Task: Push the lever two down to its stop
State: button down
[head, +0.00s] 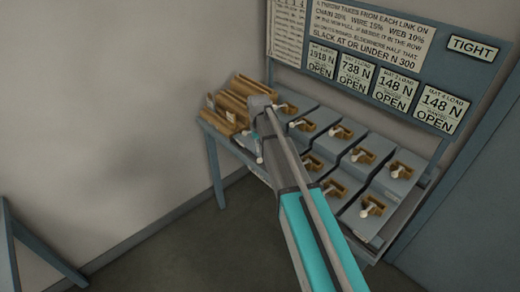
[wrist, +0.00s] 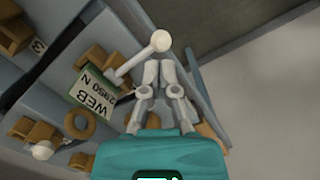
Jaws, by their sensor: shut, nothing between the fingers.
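In the wrist view my gripper (wrist: 159,72) is shut and empty. Just beyond its fingertips is the round white knob of a lever (wrist: 161,41). The lever's pale rod runs down left to a wooden mount beside a plate reading "WEB 2950 N" (wrist: 96,94). I cannot tell whether the fingertips touch the lever. No number two is readable on it. A second white-knobbed lever (wrist: 42,150) is at the lower left. In the head view my arm crosses the lever bench and hides part of its left end, with the gripper mostly hidden there.
In the head view, grey boxes with wooden-mounted levers (head: 397,170) stand in two rows on the bench. Wooden pieces (head: 237,100) are at its left end. A sign board (head: 380,60) stands behind, with several plates reading "OPEN" and one "TIGHT".

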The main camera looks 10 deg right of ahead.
jog(key=shift+r+p, duration=3.75)
jog(key=shift+r, duration=0.3)
jog(key=s+d+r+p, duration=0.2)
jog(key=s+d, duration=0.2)
jog(key=s, duration=0.7)
jog(key=s+d+r+m+t+p, duration=0.1)
jog(key=s+d, duration=0.3)
jog(key=s, duration=0.7)
jog(key=shift+s+r+p, duration=0.35)
jog(key=shift+r+p, duration=0.15)
jog(key=shift+p, duration=0.05)
